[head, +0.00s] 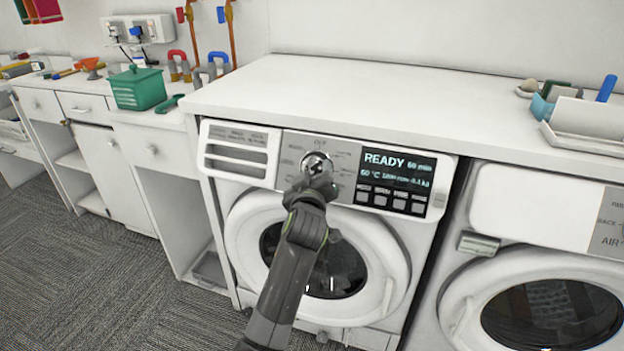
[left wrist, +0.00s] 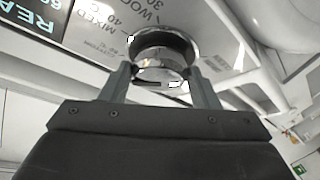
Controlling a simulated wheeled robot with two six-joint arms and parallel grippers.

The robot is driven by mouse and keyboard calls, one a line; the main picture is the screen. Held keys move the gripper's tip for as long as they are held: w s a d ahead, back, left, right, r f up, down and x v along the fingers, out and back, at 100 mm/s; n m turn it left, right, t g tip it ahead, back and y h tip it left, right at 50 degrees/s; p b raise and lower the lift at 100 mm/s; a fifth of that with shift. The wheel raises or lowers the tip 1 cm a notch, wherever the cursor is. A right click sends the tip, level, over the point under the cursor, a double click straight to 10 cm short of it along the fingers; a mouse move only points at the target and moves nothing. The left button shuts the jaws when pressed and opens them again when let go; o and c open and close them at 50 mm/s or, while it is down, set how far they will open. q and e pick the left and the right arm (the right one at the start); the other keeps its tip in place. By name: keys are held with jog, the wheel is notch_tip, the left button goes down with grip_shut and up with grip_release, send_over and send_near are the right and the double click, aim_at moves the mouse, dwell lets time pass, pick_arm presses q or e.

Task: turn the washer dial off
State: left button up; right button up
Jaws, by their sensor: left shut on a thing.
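The washer dial (head: 316,162) is a shiny chrome knob on the grey control panel of the left white washer (head: 395,235). My left gripper (head: 312,180) reaches up to it from below and covers its lower part in the head view. In the left wrist view the dial (left wrist: 162,55) sits between the two fingers of the left gripper (left wrist: 158,82), which are shut on it. Printed labels around the dial read MIXED 40 and WOOL 30. The display (head: 395,182) reads READY, 60 min. The dial's pointer mark cannot be made out. My right gripper is not in view.
A white worktop (head: 400,95) runs above the washers. A second machine (head: 550,290) stands to the right. A green basket (head: 137,88) and pipes with coloured handles are at the upper left. Grey carpet (head: 80,270) lies clear at the lower left.

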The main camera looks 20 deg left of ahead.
pick_arm(q)
jog(key=n, duration=0.1)
jog(key=n+y, duration=0.1)
jog(key=shift+d+n+g+b, duration=0.2)
jog(key=shift+n+g+b, duration=0.1)
jog(key=shift+b, duration=0.05)
jog(key=shift+w+r+n+g+y, duration=0.15)
jog(key=shift+n+g+y, duration=0.25)
jog(key=shift+n, duration=0.7)
jog(key=n, duration=0.1)
jog(key=n+g, duration=0.1)
jog(key=n+y, duration=0.1)
jog(key=n, duration=0.1)
jog(key=shift+d+r+g, duration=0.15)
jog(key=shift+r+g, duration=0.1)
jog(key=shift+g, duration=0.15)
jog(key=shift+n+g, duration=0.3)
jog(key=shift+n, duration=0.3)
jog(key=o, duration=1)
